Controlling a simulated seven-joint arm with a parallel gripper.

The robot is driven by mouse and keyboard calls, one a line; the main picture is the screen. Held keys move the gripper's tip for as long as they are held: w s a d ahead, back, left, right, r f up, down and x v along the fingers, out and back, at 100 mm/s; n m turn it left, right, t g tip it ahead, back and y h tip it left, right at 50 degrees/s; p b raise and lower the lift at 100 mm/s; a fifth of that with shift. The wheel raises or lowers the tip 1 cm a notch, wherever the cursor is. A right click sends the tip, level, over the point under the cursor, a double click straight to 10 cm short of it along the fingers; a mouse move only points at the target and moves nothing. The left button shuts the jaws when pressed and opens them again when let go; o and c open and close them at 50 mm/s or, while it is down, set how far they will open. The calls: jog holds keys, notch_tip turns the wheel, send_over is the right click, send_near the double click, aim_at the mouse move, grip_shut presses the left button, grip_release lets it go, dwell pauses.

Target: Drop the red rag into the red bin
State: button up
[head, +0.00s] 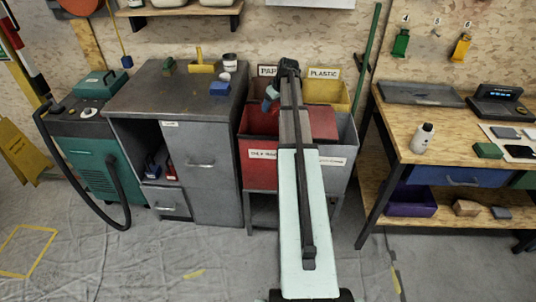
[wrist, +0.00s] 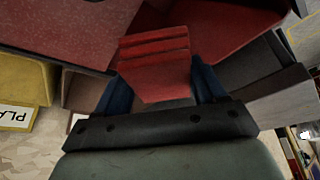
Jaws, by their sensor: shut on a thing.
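The red rag (wrist: 155,65) is a folded, layered red piece held between the blue fingers of my gripper (wrist: 156,82) in the wrist view. In the head view my gripper (head: 270,97) is at the back edge of the red bin (head: 262,134), seemingly above it; the exact height is hard to tell. The rag cannot be made out there. The red bin has a pale label on its front, and its opening faces up. In the wrist view a red bin wall (wrist: 225,22) shows beyond the rag. My arm hides part of the bins.
A flat red lid (head: 322,122) lies right of the red bin. A yellow bin labelled PLASTIC (head: 326,92) and another labelled bin stand behind. A grey cabinet (head: 150,90) stands left, and a wooden workbench (head: 450,130) stands right.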

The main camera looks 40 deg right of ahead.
jog(key=shift+f, duration=0.1)
jog(key=o, duration=1.1)
jog(key=v, duration=1.3)
jog(key=shift+s+r, duration=0.15)
jog(key=shift+r, duration=0.2)
